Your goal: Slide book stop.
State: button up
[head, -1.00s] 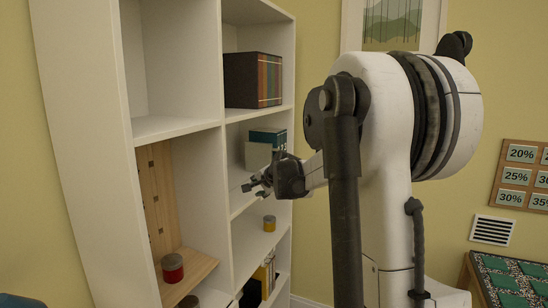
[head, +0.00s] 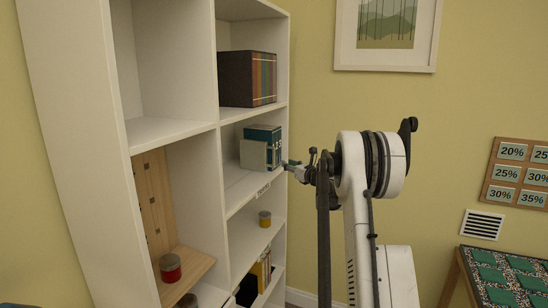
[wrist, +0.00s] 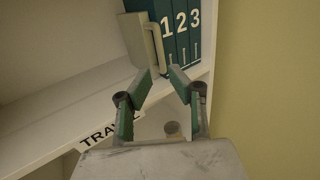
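A pale grey-beige book stop (head: 254,155) stands on a right-column shelf of the white bookcase, against the left side of a row of teal books (head: 266,132). In the wrist view the book stop (wrist: 134,40) is upright beside the teal books (wrist: 182,38), whose spines read 1, 2 and 3. My gripper (head: 288,165) is just in front of that shelf's right end. In the wrist view my gripper (wrist: 160,76) is open, with nothing between its fingertips. Its left fingertip appears close to the book stop's lower front edge; I cannot tell if they touch.
The shelf edge carries a TRAVEL label (wrist: 108,133). A dark box-like set of books (head: 247,79) sits one shelf above. A yellow tin (head: 264,219) stands one shelf below, and a red tin (head: 170,267) at lower left. The shelf left of the book stop is clear.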

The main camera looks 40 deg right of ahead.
aim_at(274, 157)
jog(key=w, duration=0.4)
jog(key=w+p, duration=0.1)
jog(key=w, duration=0.3)
jog(key=w+d, duration=0.1)
jog(key=w, duration=0.3)
jog(key=shift+d, duration=0.1)
grip_shut()
